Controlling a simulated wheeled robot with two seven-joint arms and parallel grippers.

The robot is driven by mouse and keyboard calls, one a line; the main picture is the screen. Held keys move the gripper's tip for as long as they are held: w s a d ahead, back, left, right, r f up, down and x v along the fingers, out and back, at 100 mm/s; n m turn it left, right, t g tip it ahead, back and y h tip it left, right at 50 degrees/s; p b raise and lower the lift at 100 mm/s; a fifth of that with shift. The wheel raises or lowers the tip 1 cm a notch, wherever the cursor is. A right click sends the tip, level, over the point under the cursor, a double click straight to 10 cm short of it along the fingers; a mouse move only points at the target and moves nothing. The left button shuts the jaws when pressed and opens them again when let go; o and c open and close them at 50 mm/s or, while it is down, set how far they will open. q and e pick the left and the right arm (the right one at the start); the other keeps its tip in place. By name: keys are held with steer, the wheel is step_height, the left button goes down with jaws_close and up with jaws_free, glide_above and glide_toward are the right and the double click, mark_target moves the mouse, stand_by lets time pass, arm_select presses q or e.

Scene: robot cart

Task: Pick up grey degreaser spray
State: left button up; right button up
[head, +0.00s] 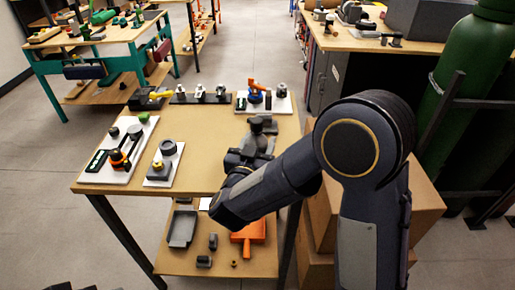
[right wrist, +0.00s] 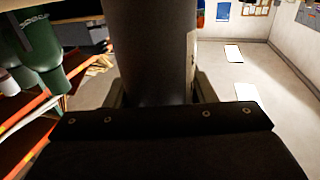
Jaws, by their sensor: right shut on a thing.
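The grey degreaser spray (head: 260,143) is at the right part of the wooden cart's top (head: 215,125), its dark spray head up. It looks upright. My right gripper (head: 250,158) reaches it from the near side and is shut on it. In the right wrist view the spray's grey body (right wrist: 155,55) fills the gap between the two fingers of my right gripper (right wrist: 160,92). My forearm and gripper hide its lower part, so I cannot tell whether its base touches the cart. My left gripper is not in view.
White trays with tools (head: 105,172) and knobs (head: 160,180) lie on the cart's left side. Dark clamps (head: 200,97) and a tray with an orange-and-blue tool (head: 283,106) line the back. The lower shelf holds an orange dustpan-like thing (head: 248,232). Cardboard boxes (head: 425,200) stand at right.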

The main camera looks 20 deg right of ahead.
mark_target(254, 126)
steer(key=shift+r, duration=0.45)
step_height(254, 126, up, 2)
steer(key=shift+r+p, duration=0.25)
steer(key=shift+p, duration=0.2)
steer(key=s+r, duration=0.1)
steer(key=s+a+r, duration=0.1)
steer(key=r, duration=0.1)
steer(key=s+a+r+p, duration=0.1)
steer(key=s+r, duration=0.1)
steer(key=shift+a+r, duration=0.1)
steer(key=shift+r, duration=0.15)
steer(key=s+a+r, duration=0.4)
steer(key=s, duration=0.4)
steer(key=shift+s+p, duration=0.3)
steer(key=shift+p, duration=0.1)
steer(key=o, duration=0.6)
steer(key=c, duration=0.6)
steer(key=shift+w, duration=0.1)
